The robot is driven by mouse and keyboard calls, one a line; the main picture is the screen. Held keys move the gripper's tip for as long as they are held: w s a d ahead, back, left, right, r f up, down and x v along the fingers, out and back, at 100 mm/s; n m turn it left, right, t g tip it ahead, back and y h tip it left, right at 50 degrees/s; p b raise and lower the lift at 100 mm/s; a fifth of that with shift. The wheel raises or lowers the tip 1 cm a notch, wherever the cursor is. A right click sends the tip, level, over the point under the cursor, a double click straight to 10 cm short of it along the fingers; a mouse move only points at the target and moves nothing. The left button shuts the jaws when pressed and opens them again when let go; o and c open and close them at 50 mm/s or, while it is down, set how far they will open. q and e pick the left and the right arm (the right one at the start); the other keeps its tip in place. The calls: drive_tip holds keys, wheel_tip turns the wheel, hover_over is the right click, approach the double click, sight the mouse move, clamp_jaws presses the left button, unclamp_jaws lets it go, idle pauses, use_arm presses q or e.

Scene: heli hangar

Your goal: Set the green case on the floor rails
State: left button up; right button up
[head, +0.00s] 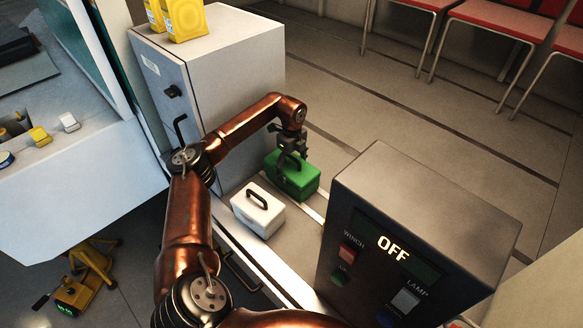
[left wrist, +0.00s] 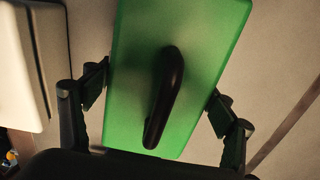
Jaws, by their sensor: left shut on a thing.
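The green case (head: 298,180) with a dark handle is in the head view, beyond the white case. My left gripper (head: 290,150) is over it from above. In the left wrist view the green case (left wrist: 200,45) fills the middle, and the fingers of my left gripper (left wrist: 158,102) are at its two sides, with the black handle between them. The gripper is shut on the case. A pale floor rail (head: 308,209) shows in front of the green case. Whether the case touches the rails is hidden. My right gripper is not in view.
A white case (head: 258,217) stands close at the near left of the green case. A grey control box (head: 410,225) reading OFF stands at the right. A grey cabinet (head: 235,70) bears yellow containers (head: 184,18). Red chairs (head: 500,20) line the far wall, with open floor before them.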

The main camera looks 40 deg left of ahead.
use_arm(q)
drive_tip(key=shift+r, duration=0.1)
drive_tip(key=o, duration=1.7)
drive_tip(key=shift+s, duration=0.1)
wheel_tip(320, 180, up, 12)
drive_tip(key=shift+r+b, duration=0.1)
drive_tip(key=shift+b, duration=0.4)
